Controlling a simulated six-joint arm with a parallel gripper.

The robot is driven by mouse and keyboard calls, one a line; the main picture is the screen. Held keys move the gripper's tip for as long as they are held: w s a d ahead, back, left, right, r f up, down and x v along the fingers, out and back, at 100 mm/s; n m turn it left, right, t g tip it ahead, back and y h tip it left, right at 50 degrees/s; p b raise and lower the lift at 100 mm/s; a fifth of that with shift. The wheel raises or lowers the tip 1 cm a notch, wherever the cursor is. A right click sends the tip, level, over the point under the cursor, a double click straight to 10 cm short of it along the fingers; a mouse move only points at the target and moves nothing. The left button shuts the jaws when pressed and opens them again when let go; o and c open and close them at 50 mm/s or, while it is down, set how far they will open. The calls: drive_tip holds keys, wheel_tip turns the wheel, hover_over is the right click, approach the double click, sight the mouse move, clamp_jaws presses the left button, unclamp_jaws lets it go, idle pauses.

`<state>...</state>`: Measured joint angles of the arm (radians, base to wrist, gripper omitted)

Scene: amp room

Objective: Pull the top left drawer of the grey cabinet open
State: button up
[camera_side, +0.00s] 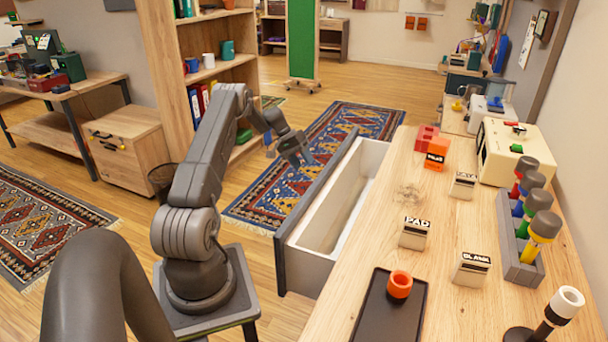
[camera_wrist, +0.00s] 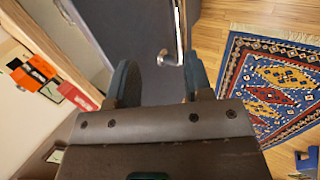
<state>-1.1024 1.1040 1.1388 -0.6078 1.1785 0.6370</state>
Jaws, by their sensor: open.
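The drawer (camera_side: 334,205) stands pulled out from under the wooden top, with a dark grey front and a pale, empty-looking inside. In the wrist view its dark front (camera_wrist: 140,30) lies beyond my fingers, with a curved metal handle (camera_wrist: 181,30) on it. My gripper (camera_side: 291,157) is open, close outside the far part of the drawer front. In the wrist view the open fingers (camera_wrist: 161,83) hold nothing, and the handle shows ahead of them, nearer the right finger. I cannot tell whether a finger touches the front. The rest of the cabinet is mostly hidden under the top.
The wooden top (camera_side: 430,260) carries red and orange blocks (camera_side: 437,152), labelled blocks, a black tray (camera_side: 372,320) with an orange ring, and a rack of coloured-band handles (camera_side: 520,250). A bookshelf (camera_side: 160,60) stands behind my arm. Patterned rug (camera_side: 330,125) and open floor lie beyond the drawer.

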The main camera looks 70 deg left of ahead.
wheel_tip(320, 180, up, 2)
drive_tip(key=shift+r, duration=0.25)
drive_tip(key=d+f+g+y, duration=0.1)
drive_tip(key=f, duration=0.2)
drive_tip(key=w+d+f+g+y, duration=0.1)
drive_tip(key=f, duration=0.3)
drive_tip(key=d+f+g+y, duration=0.1)
drive_tip(key=f, duration=0.3)
drive_tip(key=shift+w+d+f, duration=0.1)
drive_tip(key=shift+w+d, duration=0.05)
drive_tip(key=shift+w, duration=0.2)
drive_tip(key=shift+c, duration=0.3)
clamp_jaws()
idle(0.3)
